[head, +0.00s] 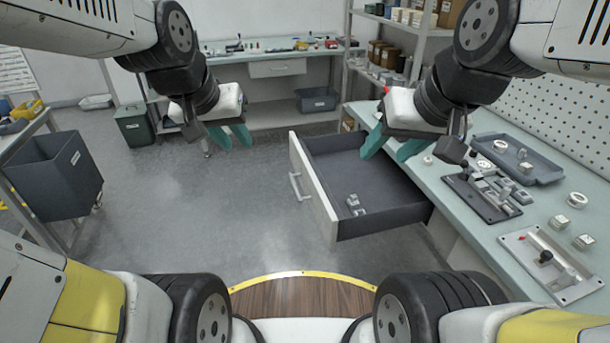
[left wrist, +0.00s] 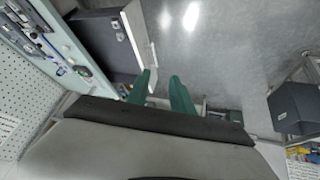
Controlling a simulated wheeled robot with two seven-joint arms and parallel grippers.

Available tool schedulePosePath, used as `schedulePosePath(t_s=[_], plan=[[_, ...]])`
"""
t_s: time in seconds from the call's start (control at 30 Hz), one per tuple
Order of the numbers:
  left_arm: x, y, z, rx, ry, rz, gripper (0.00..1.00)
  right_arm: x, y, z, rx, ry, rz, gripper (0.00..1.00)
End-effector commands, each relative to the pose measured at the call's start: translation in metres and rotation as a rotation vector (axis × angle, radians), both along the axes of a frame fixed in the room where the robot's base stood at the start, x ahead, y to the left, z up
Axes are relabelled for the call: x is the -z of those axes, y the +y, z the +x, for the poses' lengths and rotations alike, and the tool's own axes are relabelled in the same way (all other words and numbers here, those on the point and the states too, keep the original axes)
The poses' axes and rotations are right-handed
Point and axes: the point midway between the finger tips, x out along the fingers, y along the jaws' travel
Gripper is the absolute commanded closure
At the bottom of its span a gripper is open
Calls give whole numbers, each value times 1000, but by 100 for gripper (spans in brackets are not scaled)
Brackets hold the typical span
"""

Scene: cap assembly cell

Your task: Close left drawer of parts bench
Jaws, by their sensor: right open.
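The left drawer (head: 318,205) of the parts bench (head: 432,178) is pulled far out, its white front facing left with a pale bar handle (head: 296,186). Small metal parts (head: 355,204) lie inside it. My left gripper (head: 231,138) is above the floor, left of the drawer and apart from it, with its teal fingers spread and nothing between them. In the left wrist view the left fingers (left wrist: 162,88) show near the drawer front (left wrist: 134,38). My right gripper (head: 391,146) is open and empty above the drawer's back right part, near the bench edge.
On the bench top are a dark fixture plate (head: 485,195), a grey tray (head: 518,160) and a light plate with a lever (head: 550,265). A dark bin (head: 58,175) stands at left and a green bin (head: 134,125) behind. The floor left of the drawer is clear.

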Motion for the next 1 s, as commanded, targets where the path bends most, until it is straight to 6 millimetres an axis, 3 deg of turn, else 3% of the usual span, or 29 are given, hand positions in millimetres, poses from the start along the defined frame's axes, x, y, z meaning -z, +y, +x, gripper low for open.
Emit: schedulePosePath(t_s=[0.03, 0.1, 0.13, 0.37, 0.5, 0.7, 0.8, 1.0], plan=[[14, -5, 21, 1, 17, 0, 84, 0, 0, 0, 0, 0, 0, 50], [30, -11, 48, -1, 20, -4, 98, 0, 0, 0, 0, 0, 0, 50], [38, -14, 59, -2, 22, -8, 100, 0, 0, 0, 0, 0, 0, 50], [113, -42, 134, -7, 37, -65, 100, 0, 0, 0, 0, 0, 0, 50], [170, -61, 168, -23, 49, -123, 100, 0, 0, 0, 0, 0, 0, 50], [250, -88, 197, -63, 60, -219, 100, 0, 0, 0, 0, 0, 0, 50], [279, -98, 204, -85, 61, -258, 100, 0, 0, 0, 0, 0, 0, 50], [305, -107, 210, -108, 62, -294, 100, 0, 0, 0, 0, 0, 0, 50]])
